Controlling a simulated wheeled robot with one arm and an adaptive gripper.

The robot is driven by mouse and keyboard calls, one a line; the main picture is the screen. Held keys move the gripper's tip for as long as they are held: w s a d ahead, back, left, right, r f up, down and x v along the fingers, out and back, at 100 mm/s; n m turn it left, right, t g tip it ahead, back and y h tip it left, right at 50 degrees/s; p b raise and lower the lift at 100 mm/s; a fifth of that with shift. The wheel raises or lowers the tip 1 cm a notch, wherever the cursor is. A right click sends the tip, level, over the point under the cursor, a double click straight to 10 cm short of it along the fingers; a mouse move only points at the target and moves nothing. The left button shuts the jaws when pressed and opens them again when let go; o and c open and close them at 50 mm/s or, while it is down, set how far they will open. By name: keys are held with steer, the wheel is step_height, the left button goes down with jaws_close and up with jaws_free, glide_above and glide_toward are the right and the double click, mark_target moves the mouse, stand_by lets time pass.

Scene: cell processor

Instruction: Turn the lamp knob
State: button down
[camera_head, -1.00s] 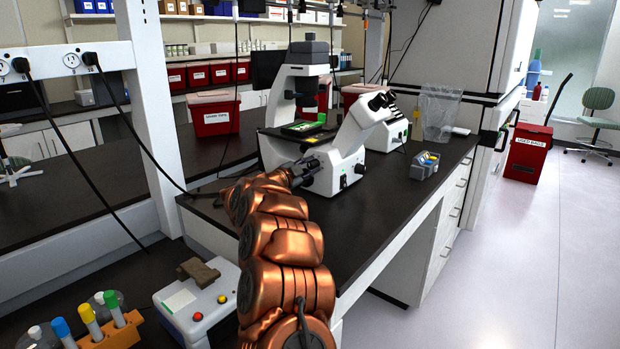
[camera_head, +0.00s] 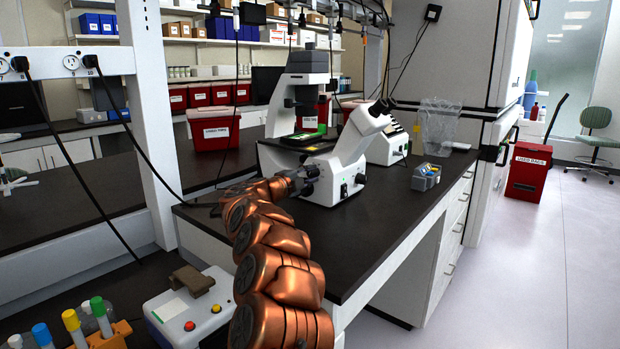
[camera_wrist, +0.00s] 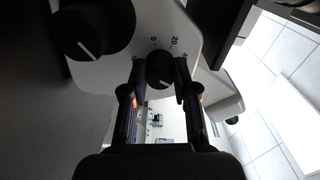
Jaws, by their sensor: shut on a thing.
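The white microscope (camera_head: 338,168) stands on the dark bench top. In the wrist view its white side panel (camera_wrist: 184,30) carries a small black knob (camera_wrist: 160,69) with a white pointer line and a printed scale with "0" and "20". A larger black knob (camera_wrist: 97,28) with a white line sits to its upper left. My gripper (camera_wrist: 160,76) is shut on the small knob, one finger on each side. In the head view my gripper (camera_head: 297,180) is at the microscope's lower left side, and the knob it holds cannot be made out there.
A green-topped slide holder (camera_head: 303,136) lies on the microscope stage. A grey box with coloured items (camera_head: 425,178) stands to the right on the bench. A white device with red and yellow buttons (camera_head: 196,304) and capped tubes (camera_head: 88,322) are at the lower left.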

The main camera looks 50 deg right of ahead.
steer(key=shift+f, duration=0.1)
steer(key=c, duration=0.9)
jaws_free()
steer(key=shift+a, duration=0.15)
steer(key=a, duration=0.8)
steer(key=s+a, duration=0.1)
steer(key=a, duration=0.2)
steer(key=shift+a, duration=0.4)
